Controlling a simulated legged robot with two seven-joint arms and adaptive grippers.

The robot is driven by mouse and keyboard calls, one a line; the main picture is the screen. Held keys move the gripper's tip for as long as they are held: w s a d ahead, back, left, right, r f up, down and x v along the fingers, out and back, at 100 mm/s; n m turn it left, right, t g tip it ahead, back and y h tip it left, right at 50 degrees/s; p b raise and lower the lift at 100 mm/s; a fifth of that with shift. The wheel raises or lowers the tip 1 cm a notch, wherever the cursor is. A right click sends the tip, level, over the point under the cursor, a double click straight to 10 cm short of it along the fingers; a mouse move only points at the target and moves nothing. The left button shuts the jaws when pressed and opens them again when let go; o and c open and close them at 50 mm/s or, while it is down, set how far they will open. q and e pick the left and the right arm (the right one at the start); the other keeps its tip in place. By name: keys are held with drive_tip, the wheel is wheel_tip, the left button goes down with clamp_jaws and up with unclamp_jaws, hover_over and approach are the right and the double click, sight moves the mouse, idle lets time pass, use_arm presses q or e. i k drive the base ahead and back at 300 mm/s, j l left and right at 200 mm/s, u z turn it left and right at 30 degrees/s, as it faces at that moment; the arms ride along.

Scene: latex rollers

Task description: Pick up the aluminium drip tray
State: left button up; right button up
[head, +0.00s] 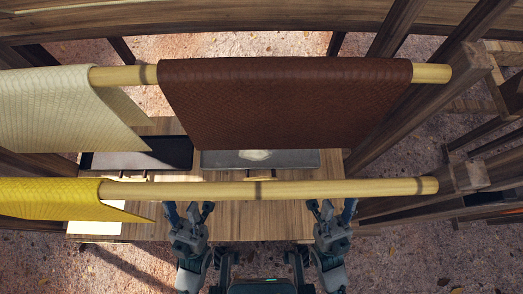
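A flat grey metal tray (300,159), which looks like the aluminium drip tray, lies on the wooden table (260,215) right of centre. A whitish patch or lump (255,155) shows in its middle. The brown sheet hangs over its far part and hides it. My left gripper (188,211) is at the table's near edge, open and empty, to the left of and nearer than the tray. My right gripper (332,209) is at the near edge on the right, also open and empty. Both are well apart from the tray.
A wooden pole (330,189) crosses between my grippers and the tray, with a yellow sheet (50,199) at its left. A farther pole (125,76) carries a cream sheet (50,105) and the brown sheet (285,100). A dark tray (175,152) lies left. Wooden posts (400,120) stand right.

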sight(246, 160)
drive_tip(key=k, duration=0.65)
drive_tip(key=i, duration=0.9)
drive_tip(key=k, duration=0.95)
drive_tip(key=i+z, duration=0.2)
drive_tip(key=z, duration=0.85)
